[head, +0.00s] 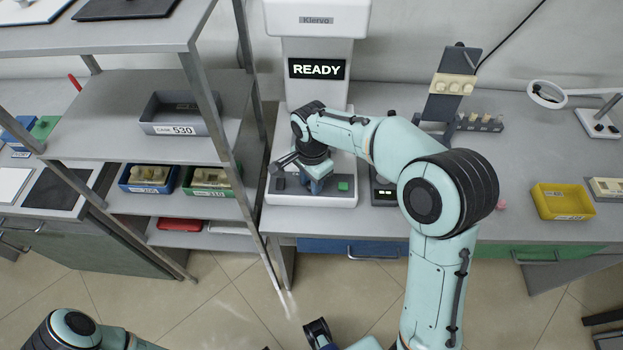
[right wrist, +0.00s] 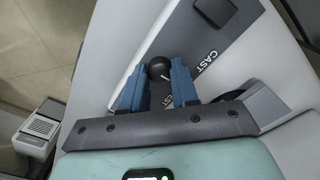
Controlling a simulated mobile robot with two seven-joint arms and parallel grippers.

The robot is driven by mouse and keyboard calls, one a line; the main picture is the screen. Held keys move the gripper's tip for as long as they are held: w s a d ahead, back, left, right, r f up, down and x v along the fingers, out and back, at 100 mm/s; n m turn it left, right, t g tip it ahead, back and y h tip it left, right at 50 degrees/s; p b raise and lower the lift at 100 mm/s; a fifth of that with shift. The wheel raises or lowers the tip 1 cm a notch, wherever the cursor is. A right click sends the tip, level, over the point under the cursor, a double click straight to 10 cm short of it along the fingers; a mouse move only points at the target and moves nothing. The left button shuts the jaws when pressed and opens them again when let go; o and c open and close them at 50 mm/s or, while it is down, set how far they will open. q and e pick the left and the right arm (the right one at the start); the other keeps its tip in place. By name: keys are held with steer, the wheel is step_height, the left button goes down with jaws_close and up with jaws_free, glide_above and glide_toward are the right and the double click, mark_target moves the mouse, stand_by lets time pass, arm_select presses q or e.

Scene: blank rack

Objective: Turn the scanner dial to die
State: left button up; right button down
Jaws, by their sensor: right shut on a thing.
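The white scanner (head: 319,22) stands against the wall, its screen (head: 317,69) lit with "READY". My right gripper (head: 316,184) reaches down to the control panel at the scanner's base, beside a green button (head: 343,186). In the right wrist view, the blue fingers of my right gripper (right wrist: 160,88) are shut on the dial (right wrist: 159,68), a dark knob with a round end. The word "CAST" (right wrist: 208,60) shows on the panel to the right of the dial. Other lettering between the fingers is partly hidden. I cannot tell which label the dial points to.
A metal rack (head: 150,32) with trays stands close left of the scanner; its post is near my right gripper. A small device (head: 384,190) sits right of the scanner, partly behind my arm. A yellow bin (head: 562,202) lies farther right on the bench.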

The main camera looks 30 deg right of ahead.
steer(key=c, duration=0.8)
jaws_free()
steer(key=shift+c, duration=0.2)
step_height(320, 180, up, 14)
steer(key=p, duration=0.2)
steer(key=shift+f, duration=0.25)
